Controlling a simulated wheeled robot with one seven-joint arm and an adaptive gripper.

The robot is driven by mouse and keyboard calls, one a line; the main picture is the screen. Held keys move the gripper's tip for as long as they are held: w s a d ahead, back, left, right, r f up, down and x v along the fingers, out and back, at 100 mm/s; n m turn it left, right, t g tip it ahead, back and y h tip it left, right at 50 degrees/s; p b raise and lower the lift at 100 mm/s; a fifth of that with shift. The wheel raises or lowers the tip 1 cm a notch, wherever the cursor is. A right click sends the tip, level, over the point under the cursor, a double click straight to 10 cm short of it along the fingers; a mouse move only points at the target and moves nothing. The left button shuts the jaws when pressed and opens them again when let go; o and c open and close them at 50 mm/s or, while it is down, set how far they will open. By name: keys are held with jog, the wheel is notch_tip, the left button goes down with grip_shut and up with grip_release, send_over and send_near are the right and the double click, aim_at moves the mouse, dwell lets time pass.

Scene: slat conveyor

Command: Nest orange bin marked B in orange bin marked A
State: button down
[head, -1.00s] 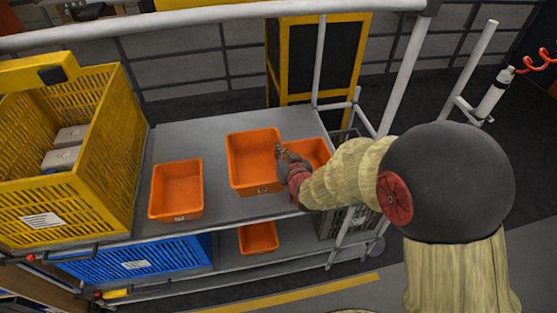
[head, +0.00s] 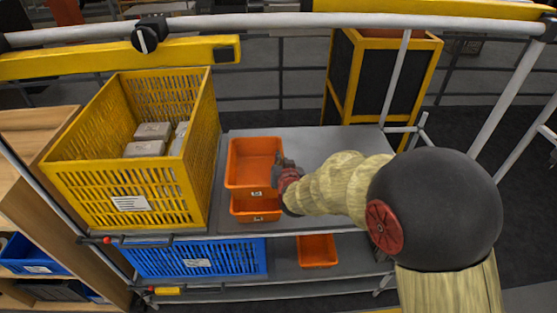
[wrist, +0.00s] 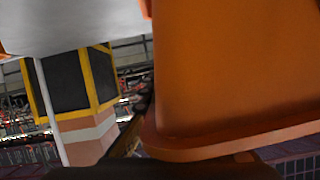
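One orange bin (head: 254,163) is at my gripper (head: 284,171), which appears shut on its right edge. This bin sits over and partly behind another orange bin (head: 255,208) on the grey upper shelf; its front covers much of the lower one. Whether it is raised or resting inside I cannot tell. Both have small front labels too small to read, so I cannot tell A from B. In the wrist view the held bin's orange wall (wrist: 235,70) fills the right side, its rim near the bottom. My fingertips are mostly hidden.
A yellow crate (head: 125,195) with grey boxes stands left of the bins. Another orange bin (head: 317,251) and a blue crate (head: 195,258) are on the lower shelf. The upper shelf (head: 335,140) is clear behind my arm. A rail (head: 330,21) crosses above.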

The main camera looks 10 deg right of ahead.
jog(key=shift+a+f, duration=0.2)
jog(key=shift+f, duration=0.25)
jog(key=shift+d+f+b, duration=0.1)
jog(key=shift+f+b, duration=2.7)
jog(key=shift+f, duration=0.7)
jog(key=c, duration=2.4)
grip_release()
jog(key=o, duration=0.4)
jog(key=shift+c, duration=0.2)
jog(key=shift+o, duration=0.4)
jog(key=shift+s, duration=0.1)
jog(key=v, duration=1.2)
jog(key=shift+d+r, duration=0.1)
jog(key=s+d+r+g, duration=0.2)
jog(key=s+d+r, duration=0.1)
jog(key=s, duration=0.6)
jog(key=s+d+r+n+g, duration=0.1)
jog(key=s+d+r+g, duration=0.2)
jog(key=s, duration=0.6)
jog(key=s+d+r+g, duration=0.3)
jog(key=s+d, duration=0.1)
jog(key=s, duration=0.5)
jog(key=shift+s+d+r, duration=0.25)
jog(key=shift+d+r, duration=0.05)
jog(key=shift+d, duration=0.1)
